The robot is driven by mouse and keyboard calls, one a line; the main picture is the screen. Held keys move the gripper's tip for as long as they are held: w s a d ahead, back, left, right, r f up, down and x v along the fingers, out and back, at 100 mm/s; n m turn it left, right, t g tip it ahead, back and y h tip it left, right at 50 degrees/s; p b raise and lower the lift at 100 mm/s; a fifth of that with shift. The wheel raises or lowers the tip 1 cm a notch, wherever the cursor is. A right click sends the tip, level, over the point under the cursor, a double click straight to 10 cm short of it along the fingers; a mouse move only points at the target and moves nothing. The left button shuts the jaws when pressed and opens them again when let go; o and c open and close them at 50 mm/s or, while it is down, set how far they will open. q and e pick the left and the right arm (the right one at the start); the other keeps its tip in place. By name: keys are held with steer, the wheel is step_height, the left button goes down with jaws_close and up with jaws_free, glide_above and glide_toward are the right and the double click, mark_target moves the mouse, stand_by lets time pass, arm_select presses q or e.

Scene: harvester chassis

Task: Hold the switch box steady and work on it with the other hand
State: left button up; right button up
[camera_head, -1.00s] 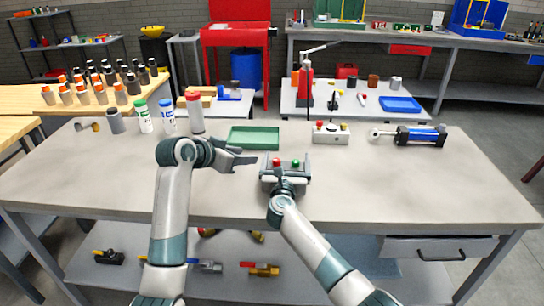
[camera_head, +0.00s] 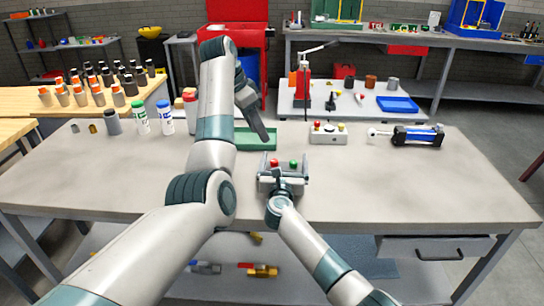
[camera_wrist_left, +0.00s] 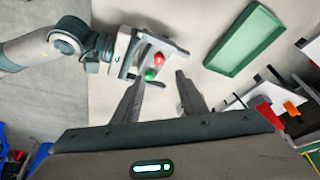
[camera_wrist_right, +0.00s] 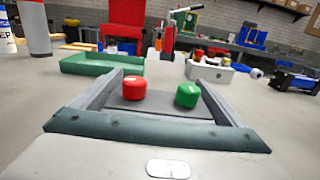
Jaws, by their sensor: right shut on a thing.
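The grey switch box (camera_head: 283,166) stands on the near middle of the table, with a red button (camera_wrist_right: 132,88) and a green button (camera_wrist_right: 187,95) on top. My right gripper (camera_head: 283,178) is shut on it, one finger along each side in the right wrist view. My left gripper (camera_head: 266,136) is raised above the table, fingers pointing down, behind and above the box in the head view.
A green tray (camera_head: 262,140) lies behind the box, partly hidden by my left arm. A white button box (camera_head: 328,135) and a blue-black cylinder (camera_head: 418,136) are farther right. Bottles (camera_head: 140,117) stand at the left. The table's right front is clear.

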mark_target(274, 160)
arm_select(q)
steer(key=shift+d+f, duration=0.1)
stand_by(0.4)
steer(key=x, duration=1.1)
steer(key=shift+f, duration=0.35)
steer(key=shift+c, duration=0.6)
jaws_close()
